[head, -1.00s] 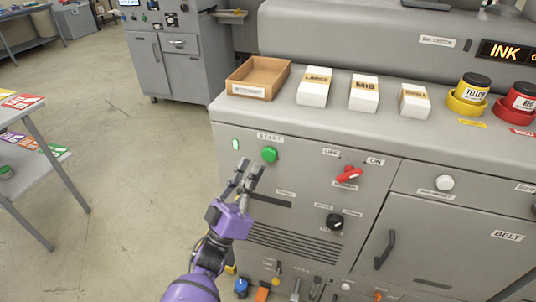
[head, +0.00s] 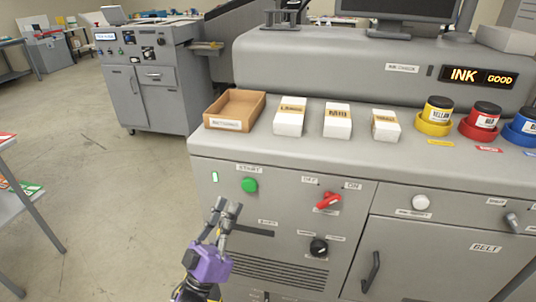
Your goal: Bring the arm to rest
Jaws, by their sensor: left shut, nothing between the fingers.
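My left gripper (head: 225,212) has a purple body and grey fingers. It is in front of the grey machine's front panel, below the green START button (head: 249,185) and a little to its left. Its fingers are shut with nothing between them. A gap shows between the gripper and the button in the picture. My right gripper is out of view.
The grey machine (head: 300,262) fills the right side. A red switch (head: 328,200) and a black knob (head: 319,247) sit on its panel. An open tan tray (head: 259,108), white boxes and ink jars stand on top.

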